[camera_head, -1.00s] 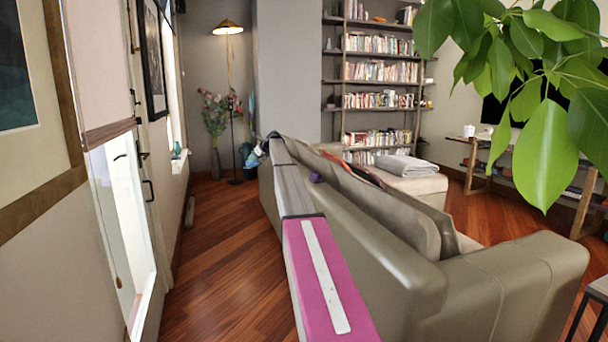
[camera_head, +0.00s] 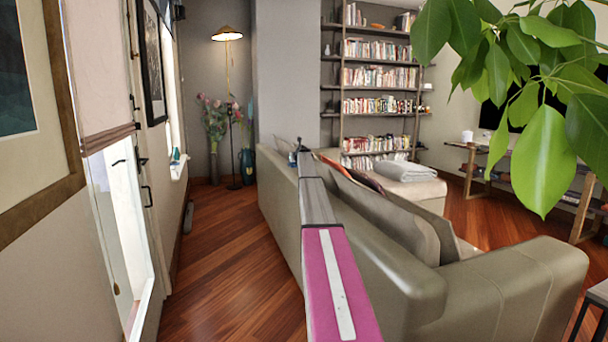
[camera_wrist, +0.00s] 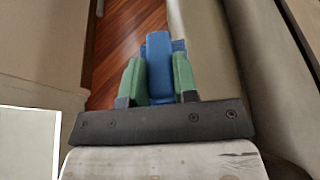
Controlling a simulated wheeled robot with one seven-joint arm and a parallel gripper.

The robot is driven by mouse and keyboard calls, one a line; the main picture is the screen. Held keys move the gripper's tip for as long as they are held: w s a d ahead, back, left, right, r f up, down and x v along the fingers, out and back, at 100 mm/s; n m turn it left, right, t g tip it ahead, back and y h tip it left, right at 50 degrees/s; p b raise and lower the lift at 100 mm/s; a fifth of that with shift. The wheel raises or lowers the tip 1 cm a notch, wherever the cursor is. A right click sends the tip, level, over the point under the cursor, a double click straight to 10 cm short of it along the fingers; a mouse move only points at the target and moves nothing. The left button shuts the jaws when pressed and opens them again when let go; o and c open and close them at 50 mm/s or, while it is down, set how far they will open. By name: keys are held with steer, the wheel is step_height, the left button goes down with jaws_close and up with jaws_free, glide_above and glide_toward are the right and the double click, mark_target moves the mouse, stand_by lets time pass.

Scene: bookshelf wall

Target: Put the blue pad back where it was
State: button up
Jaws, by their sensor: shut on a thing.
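The blue pad (camera_wrist: 158,48) sits between the two green fingers of my gripper (camera_wrist: 159,78) in the wrist view. The gripper is shut on it, and the pad sticks out past the fingertips. Wood floor and the side of the sofa show beyond it. In the head view my gripper (camera_head: 297,152) is small and far off, above the far end of the sofa back. The pad is too small there to tell clearly.
The grey-green sofa (camera_head: 480,290) lies right of and below my arm. A wood-floor aisle (camera_head: 225,255) runs between it and the left wall. A lamp (camera_head: 227,34), flowers (camera_head: 213,118) and a dark blue vase (camera_head: 247,165) stand at the back. Bookshelves (camera_head: 380,77) and leaves (camera_head: 540,140) are on the right.

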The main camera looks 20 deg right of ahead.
steer(key=d+f, duration=0.1)
steer(key=d, duration=0.1)
steer(key=d+f, duration=0.1)
steer(key=d, duration=0.1)
steer(key=w+d+f, duration=0.1)
steer(key=d+f, duration=0.1)
steer(key=shift+w+d+f, duration=0.1)
steer(key=shift+d, duration=0.2)
steer(key=shift+f, duration=1.95)
steer(key=o, duration=0.9)
steer(key=shift+f, duration=0.1)
steer(key=v, duration=1.2)
steer(key=shift+d, duration=0.1)
